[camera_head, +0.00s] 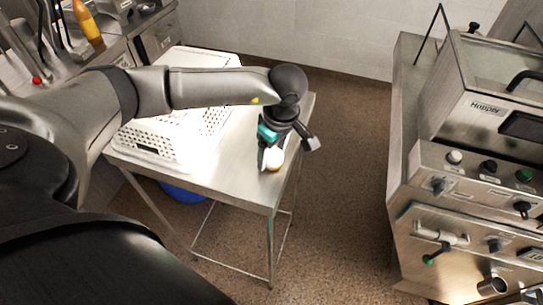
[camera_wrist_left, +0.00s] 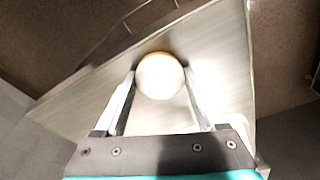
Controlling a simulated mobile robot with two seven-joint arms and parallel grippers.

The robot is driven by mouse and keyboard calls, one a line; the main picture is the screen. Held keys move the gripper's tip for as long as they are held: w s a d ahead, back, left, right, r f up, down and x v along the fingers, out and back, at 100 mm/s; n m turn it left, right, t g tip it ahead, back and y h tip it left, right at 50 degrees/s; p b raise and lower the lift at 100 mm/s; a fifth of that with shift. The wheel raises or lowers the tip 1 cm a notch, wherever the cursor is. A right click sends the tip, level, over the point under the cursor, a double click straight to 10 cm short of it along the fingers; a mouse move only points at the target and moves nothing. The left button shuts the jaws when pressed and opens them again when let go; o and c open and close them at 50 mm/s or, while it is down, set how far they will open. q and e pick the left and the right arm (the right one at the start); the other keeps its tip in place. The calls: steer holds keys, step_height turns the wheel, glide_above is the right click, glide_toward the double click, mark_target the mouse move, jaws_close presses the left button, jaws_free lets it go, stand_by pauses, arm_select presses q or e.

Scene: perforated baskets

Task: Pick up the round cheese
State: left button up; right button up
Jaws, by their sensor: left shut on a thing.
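The round cheese (camera_wrist_left: 160,77) is a small, pale disc with a tan edge, seen between the fingers in the left wrist view. In the head view the cheese (camera_head: 275,159) shows partly at the fingertips, low over the right part of the steel table (camera_head: 240,188). My left gripper (camera_head: 269,156) points down there, with its fingers on either side of the cheese and shut on it. I cannot tell whether the cheese touches the tabletop. My right gripper is not in view.
A white perforated basket (camera_head: 150,140) stands on the table to the left, partly hidden by my left arm. Open floor (camera_head: 345,170) lies right of the table. A steel counter with a Hosper machine (camera_head: 488,108) stands at the right. A blue thing (camera_head: 183,194) is under the table.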

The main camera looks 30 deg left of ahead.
arm_select(q)
steer(key=c, duration=0.9)
